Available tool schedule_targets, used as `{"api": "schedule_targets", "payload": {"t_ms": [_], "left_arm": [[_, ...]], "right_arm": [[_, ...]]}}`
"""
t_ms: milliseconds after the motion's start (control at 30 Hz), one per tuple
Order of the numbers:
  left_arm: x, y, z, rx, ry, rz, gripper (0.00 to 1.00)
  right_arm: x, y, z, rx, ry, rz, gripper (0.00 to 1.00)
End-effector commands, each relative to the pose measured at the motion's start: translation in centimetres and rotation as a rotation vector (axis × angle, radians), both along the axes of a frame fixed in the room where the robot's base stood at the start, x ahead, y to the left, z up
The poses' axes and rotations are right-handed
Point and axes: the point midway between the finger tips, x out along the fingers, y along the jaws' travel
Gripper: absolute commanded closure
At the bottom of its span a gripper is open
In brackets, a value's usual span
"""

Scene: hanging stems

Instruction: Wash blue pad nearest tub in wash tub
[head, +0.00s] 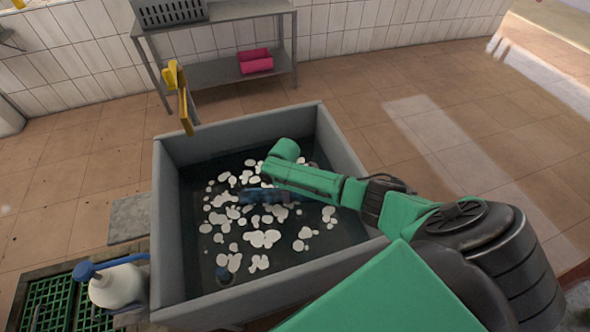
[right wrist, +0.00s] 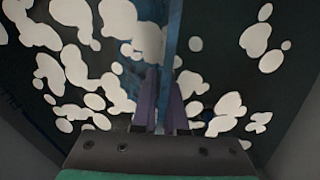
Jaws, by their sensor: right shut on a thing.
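The grey wash tub (head: 167,235) stands in the middle of the head view, holding dark water with white foam patches. My right arm reaches over its right side. My right gripper (head: 272,190) is down at the water inside the tub, its fingers hard to make out there. A blue pad (head: 256,197) lies in the water at the gripper, partly veiled by water and foam. In the right wrist view, the fingers (right wrist: 160,105) are shut on the thin blue pad (right wrist: 173,45), which stands edge-on between them. My left gripper is not in view.
A yellow bracket (head: 181,95) rises at the back left rim. Behind is a grey shelf (head: 215,72) with a pink item (head: 256,63).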

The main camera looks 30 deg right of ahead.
Motion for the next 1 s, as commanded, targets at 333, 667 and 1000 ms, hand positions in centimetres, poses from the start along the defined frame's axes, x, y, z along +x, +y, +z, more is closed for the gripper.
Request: {"api": "schedule_targets", "payload": {"t_ms": [333, 667, 1000], "left_arm": [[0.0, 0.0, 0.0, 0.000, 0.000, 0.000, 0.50], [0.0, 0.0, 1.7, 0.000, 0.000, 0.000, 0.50], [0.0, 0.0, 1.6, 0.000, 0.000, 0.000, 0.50]], "right_arm": [[0.5, 2.1, 0.1, -0.003, 0.001, -0.003, 1.00], [-0.8, -3.0, 0.1, -0.002, 0.002, -0.003, 1.00], [-0.5, -1.8, -0.1, 0.002, -0.001, 0.001, 1.00]]}}
